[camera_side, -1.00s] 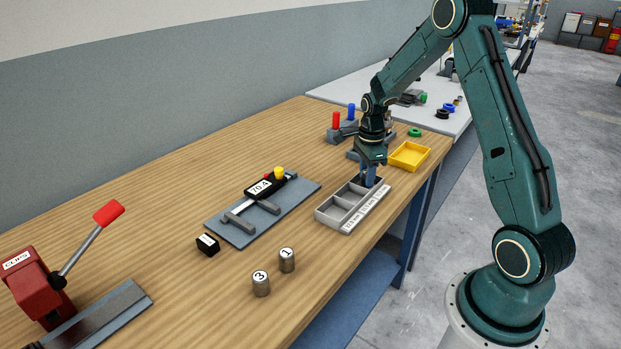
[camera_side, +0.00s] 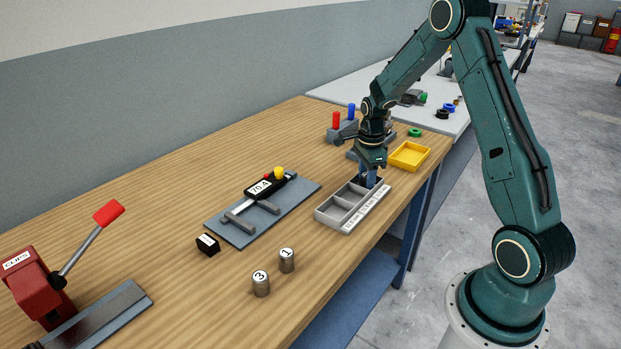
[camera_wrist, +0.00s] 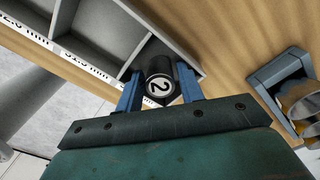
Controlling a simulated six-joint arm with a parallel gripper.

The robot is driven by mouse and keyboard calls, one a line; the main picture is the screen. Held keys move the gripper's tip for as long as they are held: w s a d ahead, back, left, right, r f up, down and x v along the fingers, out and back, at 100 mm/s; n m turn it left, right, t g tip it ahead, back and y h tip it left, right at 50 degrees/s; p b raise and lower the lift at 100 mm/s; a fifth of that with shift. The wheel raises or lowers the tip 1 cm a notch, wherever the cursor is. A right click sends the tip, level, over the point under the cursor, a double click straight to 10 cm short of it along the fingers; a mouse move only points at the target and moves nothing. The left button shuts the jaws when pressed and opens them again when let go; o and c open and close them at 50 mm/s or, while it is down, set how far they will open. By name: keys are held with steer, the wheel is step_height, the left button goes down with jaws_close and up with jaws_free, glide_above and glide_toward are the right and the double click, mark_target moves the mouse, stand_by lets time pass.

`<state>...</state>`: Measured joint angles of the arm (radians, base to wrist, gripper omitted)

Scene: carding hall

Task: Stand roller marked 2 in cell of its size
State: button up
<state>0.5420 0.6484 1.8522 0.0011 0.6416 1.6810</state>
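The roller marked 2 (camera_wrist: 158,86) shows end-on in the wrist view, its number facing the camera. It is between the two blue fingers of my gripper (camera_wrist: 160,88), which close on its sides. It is at the end cell of the grey divided tray (camera_wrist: 66,42), beside the tray's end wall; how deep it sits I cannot tell. In the side view my gripper (camera_side: 370,180) points down at the far end of the tray (camera_side: 329,222), and the fingers hide the roller. Rollers marked 1 (camera_side: 287,261) and 3 (camera_side: 261,284) stand on the bench.
A yellow tray (camera_side: 409,156) lies right of my gripper, and a rack with red and blue handles (camera_side: 343,131) stands behind it. A gauge (camera_side: 266,187) on a grey plate and a black block (camera_side: 208,245) are left. A red lever press (camera_side: 36,288) stands front left.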

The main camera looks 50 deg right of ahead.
step_height(320, 180, up, 12)
stand_by(0.6)
steer(key=shift+r, duration=0.1)
stand_by(0.4)
steer(key=s+a+r+n+t, duration=0.1)
steer(key=s+a+r+n, duration=0.3)
steer(key=a+r+n, duration=0.25)
steer(key=s+a+r+n+t, duration=0.2)
steer(key=s+a+r+n, duration=0.3)
steer(key=a, duration=0.3)
steer(key=s+a+n+t, duration=0.2)
steer(key=s+a+n, duration=0.7)
steer(key=s+n, duration=0.3)
steer(key=shift+r+n+t, duration=0.3)
steer(key=shift+n, duration=0.65)
